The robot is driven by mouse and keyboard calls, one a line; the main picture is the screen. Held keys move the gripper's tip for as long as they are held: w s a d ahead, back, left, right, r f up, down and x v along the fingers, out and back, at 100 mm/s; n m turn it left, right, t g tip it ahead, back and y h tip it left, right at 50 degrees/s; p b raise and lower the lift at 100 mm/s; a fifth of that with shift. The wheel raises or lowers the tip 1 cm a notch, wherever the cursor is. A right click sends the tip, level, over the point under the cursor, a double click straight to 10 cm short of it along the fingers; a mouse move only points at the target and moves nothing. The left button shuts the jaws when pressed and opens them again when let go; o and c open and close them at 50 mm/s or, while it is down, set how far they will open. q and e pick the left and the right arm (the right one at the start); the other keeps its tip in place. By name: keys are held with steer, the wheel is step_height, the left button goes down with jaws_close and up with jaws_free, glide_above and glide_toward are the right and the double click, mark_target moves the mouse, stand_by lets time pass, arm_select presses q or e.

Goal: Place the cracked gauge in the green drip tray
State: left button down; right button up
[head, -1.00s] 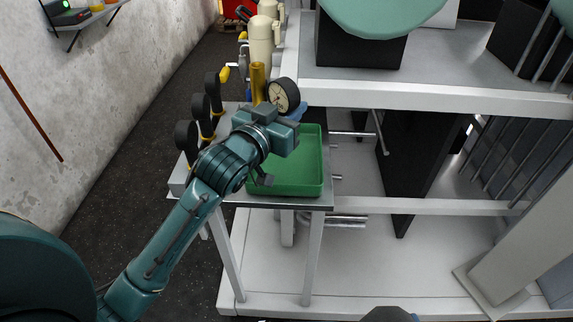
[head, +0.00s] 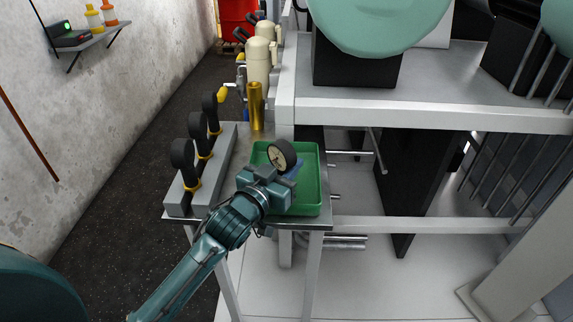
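The cracked gauge (head: 281,155), round with a black rim and a pale dial, appears in front of the far part of the green drip tray (head: 308,208). My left gripper (head: 291,174) is at the gauge's lower side and appears shut on it; the fingertips are mostly hidden. A small blue part shows beside the fingers. The gauge is tilted and seems held over the tray; its exact height cannot be told. The tray lies on a grey side table and looks empty where visible. My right gripper is not in view.
A brass cylinder (head: 256,106) stands behind the tray. Several black-handled tools stand in a grey rack (head: 222,160) to the left. A white frame post (head: 286,95) and shelf (head: 430,110) border the tray's far and right side.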

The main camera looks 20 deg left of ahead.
arm_select(q)
steer(key=c, duration=1.6)
jaws_free()
steer(key=shift+f, duration=0.15)
steer(key=o, duration=0.5)
steer(key=shift+c, duration=0.2)
steer(key=shift+s+r, duration=0.1)
steer(key=shift+r, duration=0.1)
steer(key=v, duration=1)
steer(key=s+d+f+g, duration=0.3)
steer(key=s+f, duration=0.3)
steer(key=f, duration=0.3)
steer(key=s+d+f+g, duration=0.3)
steer(key=s+f, duration=0.4)
steer(key=f, duration=0.2)
steer(key=shift+d+h+b, duration=0.3)
steer(key=shift+d+b, duration=0.05)
steer(key=shift+s+f, duration=0.1)
